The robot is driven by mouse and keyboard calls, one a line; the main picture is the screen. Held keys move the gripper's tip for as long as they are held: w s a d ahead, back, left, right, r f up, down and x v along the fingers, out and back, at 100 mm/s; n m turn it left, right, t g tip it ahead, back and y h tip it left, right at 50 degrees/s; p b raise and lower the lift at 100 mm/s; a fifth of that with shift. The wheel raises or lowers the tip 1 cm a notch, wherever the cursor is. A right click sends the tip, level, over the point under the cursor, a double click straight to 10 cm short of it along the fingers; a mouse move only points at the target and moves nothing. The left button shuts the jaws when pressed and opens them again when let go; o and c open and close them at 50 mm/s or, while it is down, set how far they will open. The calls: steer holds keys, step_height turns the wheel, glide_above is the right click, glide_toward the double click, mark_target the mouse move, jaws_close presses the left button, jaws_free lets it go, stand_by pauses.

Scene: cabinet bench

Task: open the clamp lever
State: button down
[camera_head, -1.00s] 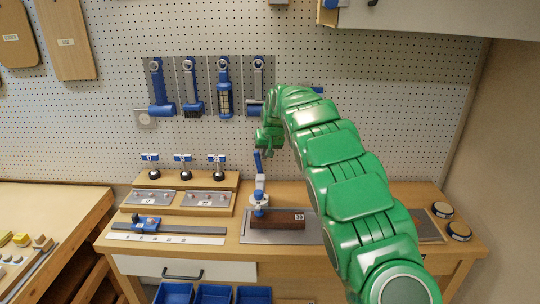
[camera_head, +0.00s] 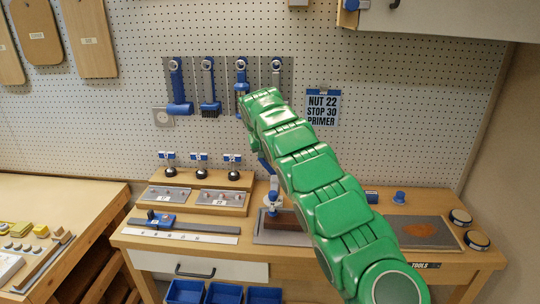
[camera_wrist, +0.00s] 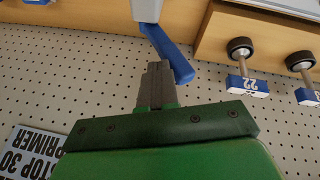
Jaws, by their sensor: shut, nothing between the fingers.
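The clamp (camera_head: 273,206) stands on a grey plate on the bench, beside a dark brown block (camera_head: 284,222). Its blue lever (camera_head: 265,165) points up and is partly hidden by my arm in the head view. In the wrist view the blue lever (camera_wrist: 172,54) hangs from the pale clamp body (camera_wrist: 147,10) at the top of the picture. My gripper (camera_wrist: 158,67) is shut and empty, its fingertips right beside the lever's free end. I cannot tell whether they touch. In the head view my arm hides the fingers.
Left of the clamp, a wooden riser (camera_head: 205,180) holds several blue-tagged knobs; two knobs show close by in the wrist view (camera_wrist: 240,60). A blue stop sits on a rail (camera_head: 160,219). A pegboard with tools and a sign (camera_head: 322,108) stands behind.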

steer(key=shift+a+f, duration=0.2)
steer(key=shift+a, duration=0.3)
steer(key=shift+a+f, duration=0.15)
steer(key=shift+a, duration=0.3)
steer(key=shift+a+f, duration=0.1)
steer(key=shift+a, duration=0.05)
